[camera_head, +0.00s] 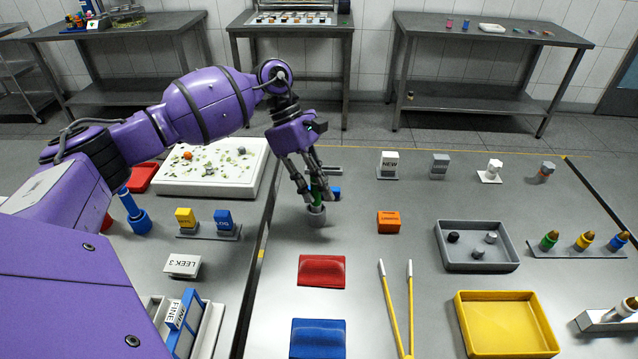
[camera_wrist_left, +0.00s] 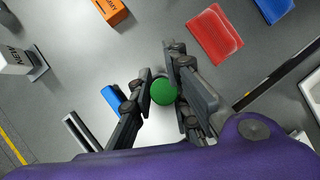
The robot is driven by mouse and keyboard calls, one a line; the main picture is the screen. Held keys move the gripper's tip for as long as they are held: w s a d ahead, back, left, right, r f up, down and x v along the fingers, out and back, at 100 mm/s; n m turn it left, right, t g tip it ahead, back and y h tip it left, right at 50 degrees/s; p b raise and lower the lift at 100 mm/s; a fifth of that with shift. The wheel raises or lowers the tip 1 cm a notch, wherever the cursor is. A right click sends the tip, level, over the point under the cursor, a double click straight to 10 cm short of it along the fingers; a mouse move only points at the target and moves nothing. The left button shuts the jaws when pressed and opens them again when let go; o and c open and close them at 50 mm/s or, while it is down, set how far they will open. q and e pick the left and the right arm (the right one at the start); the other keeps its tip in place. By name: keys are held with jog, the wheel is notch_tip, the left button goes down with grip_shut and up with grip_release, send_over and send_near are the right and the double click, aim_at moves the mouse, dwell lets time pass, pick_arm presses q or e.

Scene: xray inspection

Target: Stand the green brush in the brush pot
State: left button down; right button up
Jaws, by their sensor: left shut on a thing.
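My left gripper (camera_head: 312,190) is shut on the green brush (camera_head: 317,188) and holds it about upright. The grey brush pot (camera_head: 317,218) stands on the table directly under the brush. The brush's lower end meets the pot's mouth, but I cannot tell how deep it sits. In the left wrist view the round green end of the brush (camera_wrist_left: 163,91) shows between the two fingers (camera_wrist_left: 160,88). The pot is mostly hidden there. My right gripper is not in view.
A small blue thing (camera_head: 336,191) lies just behind the gripper. An orange block (camera_head: 388,222) and a red pad (camera_head: 321,271) are nearby, with a blue pad (camera_head: 318,338) in front. A grey tray (camera_head: 478,265) and a yellow tray (camera_head: 505,350) stand to the right.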

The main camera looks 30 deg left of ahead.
pick_arm(q)
jog(key=shift+f, duration=0.5)
jog(key=c, duration=1.6)
grip_release()
jog(key=v, duration=1.2)
jog(key=shift+r, duration=0.1)
jog(key=shift+s, duration=0.1)
